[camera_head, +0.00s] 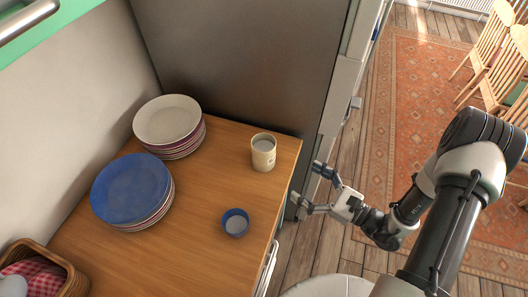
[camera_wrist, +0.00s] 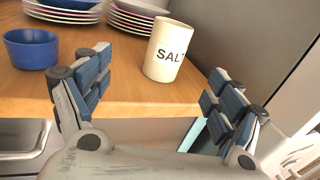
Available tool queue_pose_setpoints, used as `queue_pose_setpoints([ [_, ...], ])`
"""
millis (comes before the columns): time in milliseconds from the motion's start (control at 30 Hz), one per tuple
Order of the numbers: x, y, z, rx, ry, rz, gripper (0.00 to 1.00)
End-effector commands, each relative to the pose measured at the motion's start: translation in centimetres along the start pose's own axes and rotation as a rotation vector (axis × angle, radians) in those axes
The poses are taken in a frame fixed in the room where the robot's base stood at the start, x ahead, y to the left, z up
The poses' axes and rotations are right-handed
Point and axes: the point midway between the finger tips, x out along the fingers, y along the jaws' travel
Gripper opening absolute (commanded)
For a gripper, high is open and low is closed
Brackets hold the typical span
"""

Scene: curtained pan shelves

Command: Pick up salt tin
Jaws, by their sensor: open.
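My gripper (camera_head: 309,188) is just off the counter's right edge, apart from the tin. In the wrist view my gripper (camera_wrist: 155,100) has its fingers spread wide and empty, with the tin beyond them, between the two fingers in the picture.
A small blue bowl (camera_head: 235,222) stands near the counter (camera_head: 205,200) edge. Stacked plates with a blue top (camera_head: 132,188) and a cream top (camera_head: 168,120) stand farther left. A basket (camera_head: 62,272) is at lower left. A grey panel (camera_head: 235,60) rises behind the tin.

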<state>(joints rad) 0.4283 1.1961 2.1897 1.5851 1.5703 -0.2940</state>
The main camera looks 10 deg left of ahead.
Motion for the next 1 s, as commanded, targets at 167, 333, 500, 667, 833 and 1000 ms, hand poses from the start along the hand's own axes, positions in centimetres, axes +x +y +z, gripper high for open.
queue_pose_setpoints([
  [167, -0.3, -0.5, -2.1, 0.048, -0.002, -0.077, 0.86],
  [333, 2.2, -0.6, -2.3, 0.049, -0.003, -0.077, 0.86],
  [500, 6.1, -0.9, -2.4, 0.047, -0.003, -0.075, 0.86],
  [667, 9.3, -1.1, -2.3, 0.048, -0.003, -0.076, 0.86],
  [833, 11.3, -1.4, -2.3, 0.049, -0.002, -0.080, 0.86],
  [1000, 12.3, -1.4, -2.4, 0.049, -0.003, -0.079, 0.86],
])
